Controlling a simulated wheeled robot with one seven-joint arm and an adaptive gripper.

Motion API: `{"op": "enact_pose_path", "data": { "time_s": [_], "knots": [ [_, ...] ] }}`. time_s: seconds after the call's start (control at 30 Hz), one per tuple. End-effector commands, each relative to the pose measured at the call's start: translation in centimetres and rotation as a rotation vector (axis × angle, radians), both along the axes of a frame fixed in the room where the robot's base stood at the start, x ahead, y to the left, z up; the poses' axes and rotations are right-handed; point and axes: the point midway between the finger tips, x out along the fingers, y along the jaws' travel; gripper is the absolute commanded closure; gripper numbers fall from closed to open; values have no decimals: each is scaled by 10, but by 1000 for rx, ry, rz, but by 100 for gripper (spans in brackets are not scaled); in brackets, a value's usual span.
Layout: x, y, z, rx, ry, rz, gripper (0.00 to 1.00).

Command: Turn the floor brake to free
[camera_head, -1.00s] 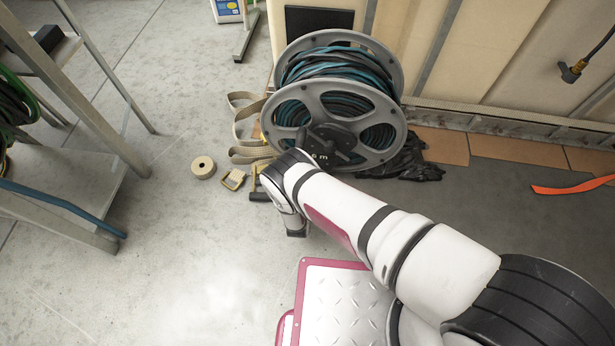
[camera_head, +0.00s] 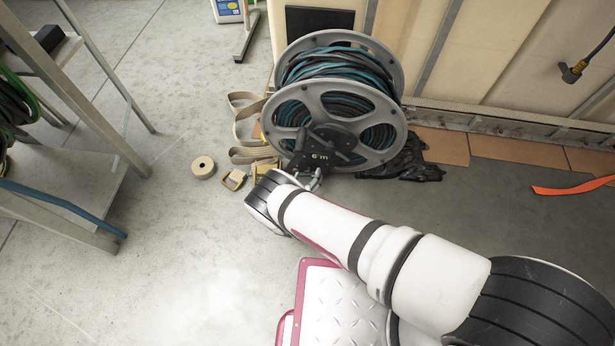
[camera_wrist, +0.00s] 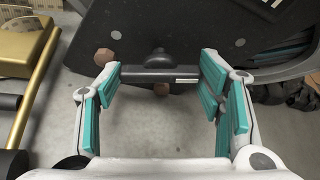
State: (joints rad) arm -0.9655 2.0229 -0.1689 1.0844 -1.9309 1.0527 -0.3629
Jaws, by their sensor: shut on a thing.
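A black bar handle (camera_wrist: 150,75) with a rounded hub crosses between my fingertips in the wrist view; it looks like the floor brake's handle. My gripper (camera_wrist: 161,80), with teal pads, is shut on its two ends. The hose reel (camera_head: 340,110) stands upright near the wall, grey with dark and teal hose and a black hub plate (camera_head: 322,156) marked "6 m". In the head view my gripper (camera_head: 314,181) is low at the reel's front, partly hidden by my wrist. The brake's marking cannot be read.
A brass-coloured frame (camera_wrist: 22,60) is close left of my gripper. A tape roll (camera_head: 203,167), a buckle (camera_head: 233,179) and tan webbing (camera_head: 245,125) lie left of the reel. Black crumpled material (camera_head: 408,162) lies right.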

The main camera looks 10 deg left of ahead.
Motion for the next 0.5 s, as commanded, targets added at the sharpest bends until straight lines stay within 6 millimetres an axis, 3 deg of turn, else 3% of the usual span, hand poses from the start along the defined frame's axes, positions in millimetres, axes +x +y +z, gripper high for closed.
{"op": "enact_pose_path", "data": {
  "time_s": [0.5],
  "knots": [
    [0,2,0,-162,5,1,66]
  ]
}}
